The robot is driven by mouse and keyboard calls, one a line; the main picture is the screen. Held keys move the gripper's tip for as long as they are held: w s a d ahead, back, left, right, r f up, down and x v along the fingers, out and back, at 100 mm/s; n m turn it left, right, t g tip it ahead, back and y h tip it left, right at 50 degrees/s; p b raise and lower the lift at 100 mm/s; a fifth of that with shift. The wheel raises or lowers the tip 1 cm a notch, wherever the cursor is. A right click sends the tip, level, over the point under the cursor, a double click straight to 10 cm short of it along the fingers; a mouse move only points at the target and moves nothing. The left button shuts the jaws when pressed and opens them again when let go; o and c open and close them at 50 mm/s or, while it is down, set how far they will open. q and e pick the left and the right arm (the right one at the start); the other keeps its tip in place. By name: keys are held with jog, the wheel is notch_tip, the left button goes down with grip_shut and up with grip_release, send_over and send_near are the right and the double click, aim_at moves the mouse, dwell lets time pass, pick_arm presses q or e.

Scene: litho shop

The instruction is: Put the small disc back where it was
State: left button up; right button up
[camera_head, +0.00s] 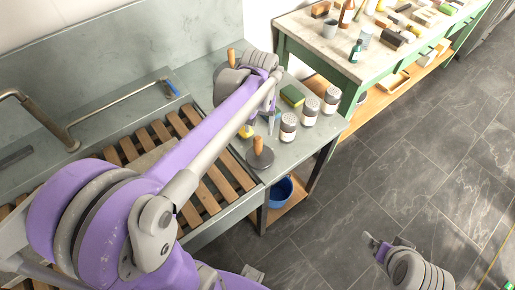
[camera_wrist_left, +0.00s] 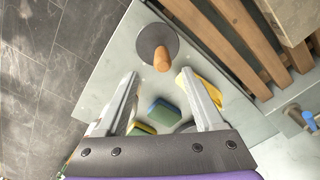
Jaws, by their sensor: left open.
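A small dark disc (camera_head: 262,159) with an upright wooden handle stands on the grey counter, near its front edge beside the slatted rack. It also shows in the left wrist view (camera_wrist_left: 148,36), beyond my fingertips. A larger grey disc (camera_head: 229,83) with an orange handle stands farther back, partly hidden by my left arm. My left gripper (camera_head: 262,122) is open and empty above the counter, behind the small disc; its spread fingers show in the left wrist view (camera_wrist_left: 160,75). My right gripper (camera_head: 376,244) is over the floor at lower right; its jaws are too small to read.
A yellow cloth (camera_wrist_left: 210,90) lies by one finger. The wooden slatted rack (camera_head: 228,170) is at left, a blue bucket (camera_head: 280,191) below. A cluttered green bench (camera_head: 300,58) stands behind.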

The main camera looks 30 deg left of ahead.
pick_arm(q)
jog(key=s+d+f+m+t, duration=0.1)
jog(key=s+d+m+t, duration=0.1)
jog(key=s, duration=0.4)
jog(key=s+d+f+m+t, duration=0.2)
jog(key=s+d+t, duration=0.1)
jog(key=s+d, duration=0.2)
jog(key=s, duration=0.2)
jog(key=shift+s+f, duration=0.15)
jog(key=shift+s, duration=0.15)
jog(key=shift+c, duration=0.2)
